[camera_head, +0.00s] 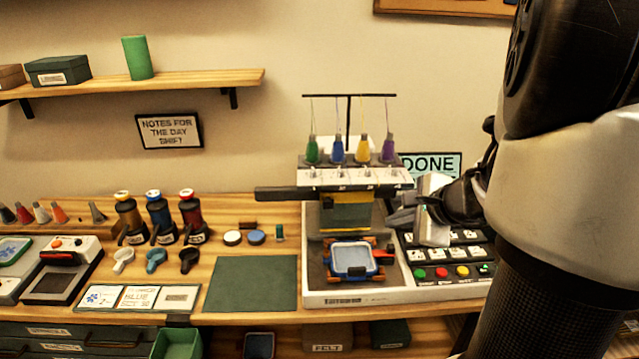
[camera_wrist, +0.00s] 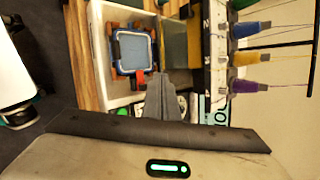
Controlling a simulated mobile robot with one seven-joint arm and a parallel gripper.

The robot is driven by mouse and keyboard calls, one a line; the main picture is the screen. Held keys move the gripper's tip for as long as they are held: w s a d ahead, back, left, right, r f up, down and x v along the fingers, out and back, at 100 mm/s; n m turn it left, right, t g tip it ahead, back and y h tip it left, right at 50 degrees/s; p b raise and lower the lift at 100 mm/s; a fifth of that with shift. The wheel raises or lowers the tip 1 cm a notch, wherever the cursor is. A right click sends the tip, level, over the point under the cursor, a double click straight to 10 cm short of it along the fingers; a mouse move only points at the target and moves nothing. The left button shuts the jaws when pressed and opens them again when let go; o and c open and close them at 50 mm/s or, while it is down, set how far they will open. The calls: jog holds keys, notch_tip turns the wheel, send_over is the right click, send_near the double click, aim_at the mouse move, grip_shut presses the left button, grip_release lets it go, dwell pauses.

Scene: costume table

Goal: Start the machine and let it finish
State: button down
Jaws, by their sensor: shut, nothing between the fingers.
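The embroidery machine (camera_head: 350,178) stands at the back right of the table, with green, blue, yellow and purple thread cones on top. A hoop (camera_head: 352,260) with pale cloth and a blue and orange frame sits in the white tray under its head; it also shows in the wrist view (camera_wrist: 134,52). The control panel (camera_head: 458,262) is right of the hoop, with green, red and yellow buttons along its front. My gripper (camera_head: 402,208) is above the panel's back left part, shut and empty. In the wrist view my fingers (camera_wrist: 167,90) hide most of the panel.
A "DONE" sign (camera_head: 432,165) is on the wall behind my gripper. Left of the machine are a dark green mat (camera_head: 253,283), thread spools (camera_head: 158,217), pattern cards (camera_head: 137,297) and a small device (camera_head: 62,268). A green bin (camera_head: 176,344) is below the table front.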

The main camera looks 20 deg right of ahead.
jog(key=s+d+f+m+h+b, duration=0.1)
jog(key=d+f+m+h, duration=0.1)
jog(key=d+f+m, duration=0.3)
jog(key=d, duration=0.4)
jog(key=shift+s+d+f+m, duration=0.2)
jog(key=shift+s+m, duration=0.1)
jog(key=shift+s, duration=0.05)
jog(key=shift+f, duration=0.1)
jog(key=b, duration=0.7)
send_over(423, 277)
notch_tip(423, 277, down, 8)
jog(key=shift+r, duration=0.15)
jog(key=shift+f+b, duration=0.45)
jog(key=shift+b, duration=0.15)
jog(key=shift+f, duration=0.1)
dwell(0.4)
jog(key=shift+f+b, duration=0.35)
jog(key=shift+b, duration=0.25)
